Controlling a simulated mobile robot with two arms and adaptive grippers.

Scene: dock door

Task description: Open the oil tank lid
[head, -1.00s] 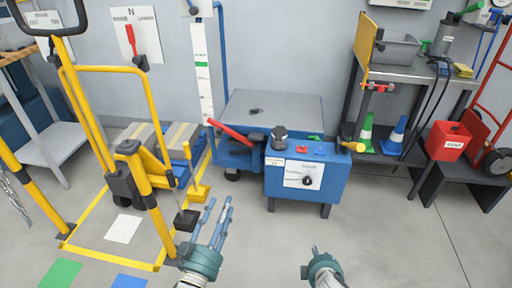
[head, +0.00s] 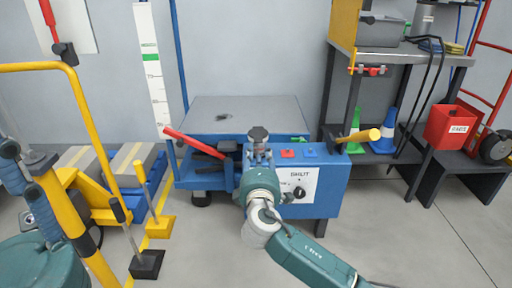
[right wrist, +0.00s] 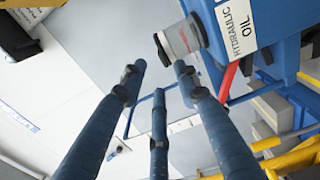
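The oil tank lid is a dark round cap (head: 258,133) on top of the blue unit (head: 325,190), at its front left. In the right wrist view the lid (right wrist: 162,48) sits on a clear neck (right wrist: 186,36), beside a label (right wrist: 238,22) reading "HYDRAULIC OIL". My right gripper (head: 260,157) is just in front of and below the lid. Its three fingers (right wrist: 157,80) are spread and empty, with the lid beyond the tips; I see no contact. My left gripper (head: 20,180) is partly cut off at the left edge; its opening is unclear.
A red lever (head: 195,143) sticks out left of the lid. A yellow rail (head: 75,95) stands at the left.

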